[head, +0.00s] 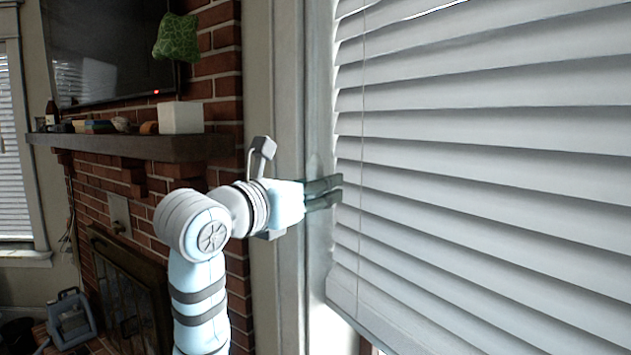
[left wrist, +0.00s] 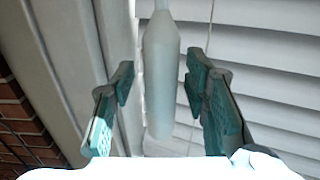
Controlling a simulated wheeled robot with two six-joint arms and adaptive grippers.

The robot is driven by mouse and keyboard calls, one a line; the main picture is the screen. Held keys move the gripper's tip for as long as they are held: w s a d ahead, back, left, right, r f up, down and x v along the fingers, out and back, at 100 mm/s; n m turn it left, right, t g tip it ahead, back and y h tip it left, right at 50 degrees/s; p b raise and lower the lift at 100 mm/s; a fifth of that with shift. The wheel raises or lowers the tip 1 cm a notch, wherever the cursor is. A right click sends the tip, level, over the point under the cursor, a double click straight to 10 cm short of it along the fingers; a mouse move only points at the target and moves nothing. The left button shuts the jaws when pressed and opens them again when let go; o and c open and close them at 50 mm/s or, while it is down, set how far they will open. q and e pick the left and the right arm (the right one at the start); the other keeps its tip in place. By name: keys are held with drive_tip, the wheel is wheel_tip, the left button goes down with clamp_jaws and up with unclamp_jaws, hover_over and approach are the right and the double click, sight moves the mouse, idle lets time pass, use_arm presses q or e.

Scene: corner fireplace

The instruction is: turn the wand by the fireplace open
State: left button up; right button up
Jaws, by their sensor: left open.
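The wand (left wrist: 160,85) is a pale, bottle-shaped handle with a narrow neck, hanging upright beside the window blinds (head: 480,150). In the left wrist view it stands between the two green-padded fingers of my left gripper (left wrist: 160,78), with a visible gap on each side. In the head view my left gripper (head: 338,190) reaches from the left to the blinds' left edge, its fingers one above the other and apart. The wand is hard to make out there against the pale window frame. My right gripper is not in view.
The window frame (head: 288,110) stands close beside my left gripper. To the left are a brick fireplace, a mantel (head: 130,145) with a white box (head: 181,117) and small items, and a dark television (head: 110,50). A thin cord (head: 362,150) hangs along the slats.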

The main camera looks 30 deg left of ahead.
use_arm(q)
clamp_jaws()
